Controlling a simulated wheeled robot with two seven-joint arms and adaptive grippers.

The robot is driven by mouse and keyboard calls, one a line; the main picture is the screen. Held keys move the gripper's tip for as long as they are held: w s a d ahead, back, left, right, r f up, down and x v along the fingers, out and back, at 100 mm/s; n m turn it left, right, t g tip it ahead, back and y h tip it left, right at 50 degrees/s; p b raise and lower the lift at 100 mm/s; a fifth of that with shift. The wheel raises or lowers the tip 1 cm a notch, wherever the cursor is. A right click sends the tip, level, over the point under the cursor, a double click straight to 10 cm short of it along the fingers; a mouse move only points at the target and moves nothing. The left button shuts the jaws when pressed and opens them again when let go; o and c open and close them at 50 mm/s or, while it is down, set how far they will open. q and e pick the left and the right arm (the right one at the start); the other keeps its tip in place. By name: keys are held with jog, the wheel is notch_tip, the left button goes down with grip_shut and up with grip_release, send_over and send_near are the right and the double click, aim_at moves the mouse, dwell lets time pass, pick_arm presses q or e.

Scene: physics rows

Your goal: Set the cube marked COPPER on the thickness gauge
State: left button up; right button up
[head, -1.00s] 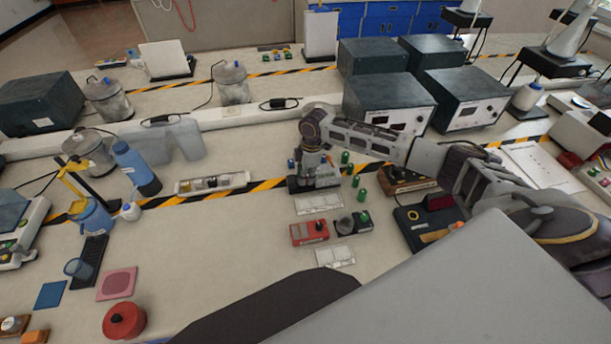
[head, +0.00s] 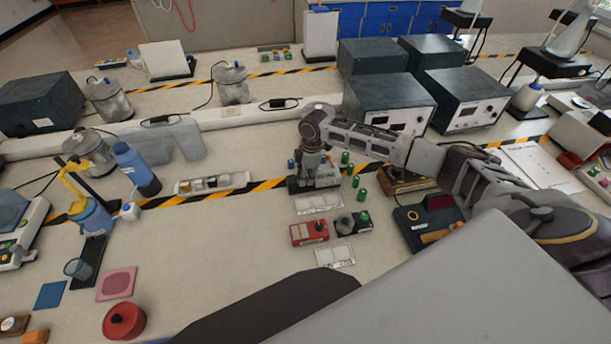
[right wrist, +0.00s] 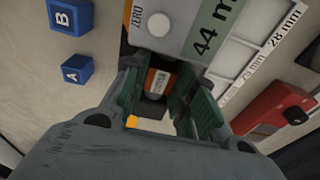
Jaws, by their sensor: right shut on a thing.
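My right gripper (head: 311,166) is over the thickness gauge (head: 299,187), pointing down; its fingertips are hard to make out in the head view. In the right wrist view its two green-padded fingers (right wrist: 166,98) are shut on a small orange-brown cube (right wrist: 157,82) with a pale label, which I take for the COPPER cube; the lettering is blurred. The gauge's grey panel (right wrist: 185,45) lies just beyond the fingers, with a green 44 mm display and a white button by ZERO. I cannot tell whether the cube touches the gauge. My left gripper is not in view.
Blue cubes marked B (right wrist: 70,15) and A (right wrist: 77,70) stand beside the gauge. Several green cylinders (head: 359,181) stand right of it. A red box (head: 309,233) and a white card (head: 318,203) lie in front.

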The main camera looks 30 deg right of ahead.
jog(key=shift+f, duration=0.2)
jog(key=o, duration=1)
jog(key=o, duration=0.3)
jog(key=shift+o, duration=0.2)
jog(key=shift+r+p, duration=4)
jog(key=shift+p, duration=0.2)
jog(key=shift+s, duration=0.1)
